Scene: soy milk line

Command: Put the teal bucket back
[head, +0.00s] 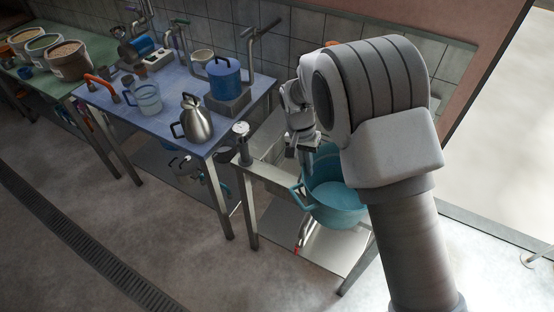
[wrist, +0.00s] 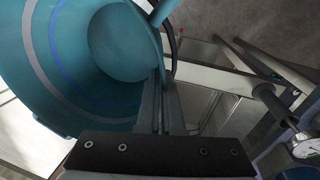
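The teal bucket (head: 337,204) is at the steel sink stand in the head view, partly hidden by my arm. A handle sticks out at its left side. My gripper (head: 306,163) is at the bucket's upper left rim. In the wrist view the open inside of the bucket (wrist: 75,75) fills the upper left. There the fingers of my gripper (wrist: 162,100) are close together with the bucket's wall between them. I cannot tell whether the bucket rests on anything.
The steel stand (head: 268,176) has a low shelf under the bucket. A dial gauge (head: 241,129) stands at its left corner. The blue table (head: 190,100) to the left holds a steel jug (head: 193,120), a blue pot (head: 223,78) and a clear jug (head: 147,98). Open floor lies in front.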

